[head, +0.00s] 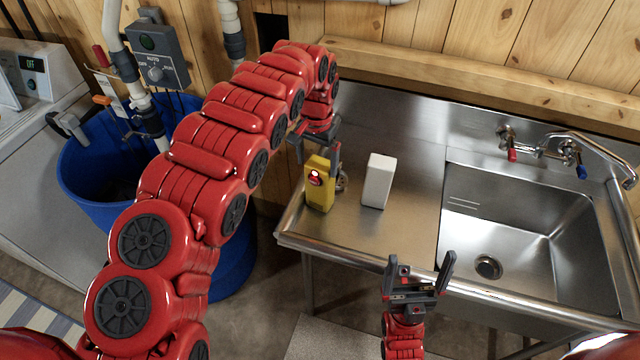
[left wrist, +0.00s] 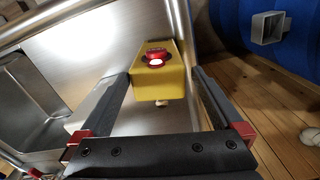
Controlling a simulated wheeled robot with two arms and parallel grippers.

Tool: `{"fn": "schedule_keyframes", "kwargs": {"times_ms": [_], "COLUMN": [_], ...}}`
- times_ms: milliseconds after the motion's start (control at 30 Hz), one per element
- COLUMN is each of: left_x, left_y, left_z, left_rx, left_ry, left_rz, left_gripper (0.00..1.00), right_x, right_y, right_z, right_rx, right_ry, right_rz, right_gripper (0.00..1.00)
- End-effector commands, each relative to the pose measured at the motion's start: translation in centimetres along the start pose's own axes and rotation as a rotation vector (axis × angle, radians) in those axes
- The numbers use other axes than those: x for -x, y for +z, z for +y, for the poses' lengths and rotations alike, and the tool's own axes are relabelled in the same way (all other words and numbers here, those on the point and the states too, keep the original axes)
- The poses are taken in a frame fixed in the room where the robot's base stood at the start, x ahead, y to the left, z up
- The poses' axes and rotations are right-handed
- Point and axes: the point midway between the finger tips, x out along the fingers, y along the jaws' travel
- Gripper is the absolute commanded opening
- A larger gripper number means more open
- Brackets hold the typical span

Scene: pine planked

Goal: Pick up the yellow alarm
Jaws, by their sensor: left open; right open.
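The yellow alarm (head: 320,184) stands upright on the left end of the steel counter in the head view. It has a red part with a white spot on its face. It also shows in the left wrist view (left wrist: 158,82), between and beyond the two fingers. My left gripper (head: 318,160) is open and close above and behind the alarm; the alarm partly hides its fingers. My left gripper in the wrist view (left wrist: 160,95) has a finger on each side of the alarm, with gaps showing. My right gripper (head: 420,275) is open and empty in front of the counter's front edge.
A white box (head: 377,181) stands just right of the alarm on the counter (head: 410,215). A steel sink (head: 525,225) with a faucet (head: 570,145) is further right. A blue barrel (head: 85,185) stands left of the counter. A wooden ledge (head: 450,80) runs behind.

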Motion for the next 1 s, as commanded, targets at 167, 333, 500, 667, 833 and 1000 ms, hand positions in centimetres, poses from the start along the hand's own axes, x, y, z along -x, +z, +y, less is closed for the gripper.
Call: {"fn": "schedule_keyframes", "kwargs": {"times_ms": [167, 333, 500, 667, 833, 1000], "left_x": [-1.1, -2.7, -4.4, -5.0, -5.0, -5.0], "left_y": [-0.6, -1.0, -1.0, -1.0, -1.0, -1.0], "left_z": [0.3, 0.4, 0.3, 0.2, 0.2, 0.2], "left_rx": [-0.001, 0.000, -0.001, 0.001, 0.001, 0.000], "left_ry": [0.001, 0.003, 0.001, -0.001, -0.001, -0.001], "left_rz": [0.001, 0.000, -0.001, 0.000, 0.001, 0.000], "left_gripper": [1.00, 1.00, 1.00, 1.00, 1.00, 0.75], "right_x": [-1.2, -2.1, -2.8, -2.8, -2.8, -2.8], "right_y": [-0.2, -0.4, -0.5, -0.5, -0.5, -0.5], "right_z": [0.1, 0.1, 0.1, 0.1, 0.1, 0.1], "right_rx": [0.000, 0.000, 0.000, 0.000, 0.000, 0.000], "right_ry": [0.000, 0.000, 0.000, 0.000, 0.000, 0.000], "right_rz": [0.000, 0.000, 0.000, 0.000, 0.000, 0.000], "right_gripper": [0.99, 0.99, 0.99, 0.99, 0.99, 0.99]}}
